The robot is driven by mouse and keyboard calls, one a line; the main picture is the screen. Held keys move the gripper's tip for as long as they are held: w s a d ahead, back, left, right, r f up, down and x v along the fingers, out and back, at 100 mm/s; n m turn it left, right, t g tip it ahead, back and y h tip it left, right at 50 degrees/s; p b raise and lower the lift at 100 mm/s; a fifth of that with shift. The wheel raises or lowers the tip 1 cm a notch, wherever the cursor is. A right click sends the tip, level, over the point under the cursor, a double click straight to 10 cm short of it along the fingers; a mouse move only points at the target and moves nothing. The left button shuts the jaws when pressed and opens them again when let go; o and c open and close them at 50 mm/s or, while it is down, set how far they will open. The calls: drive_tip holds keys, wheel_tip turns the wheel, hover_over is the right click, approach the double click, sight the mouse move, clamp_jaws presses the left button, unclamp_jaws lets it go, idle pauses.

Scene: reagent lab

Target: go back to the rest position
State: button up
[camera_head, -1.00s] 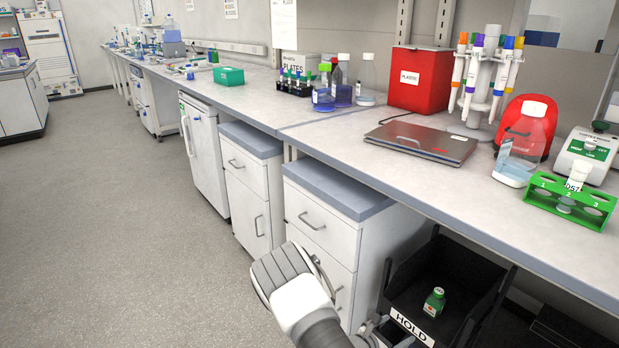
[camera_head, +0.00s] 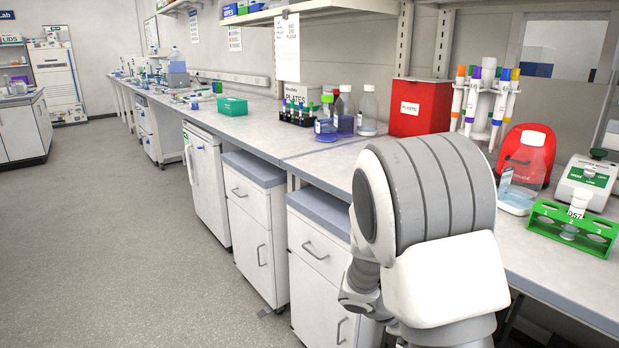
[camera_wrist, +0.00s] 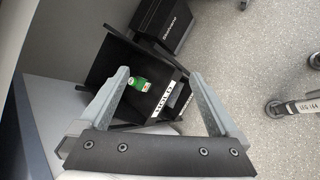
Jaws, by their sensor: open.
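My gripper (camera_wrist: 160,76) is open in the wrist view, with its two grey fingers spread wide and nothing between them. Beyond the fingers is a black bin (camera_wrist: 107,62) with a white HOLD label, lying lower down. A small green bottle (camera_wrist: 138,84) with a white and red label is in the bin, apart from my fingers. In the head view my folded arm fills the lower right, in front of the bench, and the gripper's fingers cannot be made out there. The bin is also hidden in that view.
The bench (camera_head: 255,118) runs along the right, with white drawer cabinets (camera_head: 248,205) below. A red box (camera_head: 420,106), pipette stand (camera_head: 487,95), wash bottle (camera_head: 521,175) and green rack (camera_head: 574,226) stand near my arm. The grey floor (camera_head: 110,240) at left is clear.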

drive_tip(key=s+a+r+m+t+y, duration=0.2)
drive_tip(key=s+a+r+m+y, duration=0.35)
drive_tip(key=s+r, duration=0.4)
drive_tip(key=s+a+r+m+t+y, duration=0.2)
drive_tip(key=s+a+r+m+y, duration=0.3)
drive_tip(key=s+r, duration=0.5)
wheel_tip(320, 180, up, 21)
drive_tip(key=a+p, duration=0.1)
drive_tip(key=p, duration=2.1)
drive_tip(key=shift+s+h, duration=0.2)
drive_tip(key=shift+h, duration=0.15)
drive_tip(key=shift+m, duration=0.25)
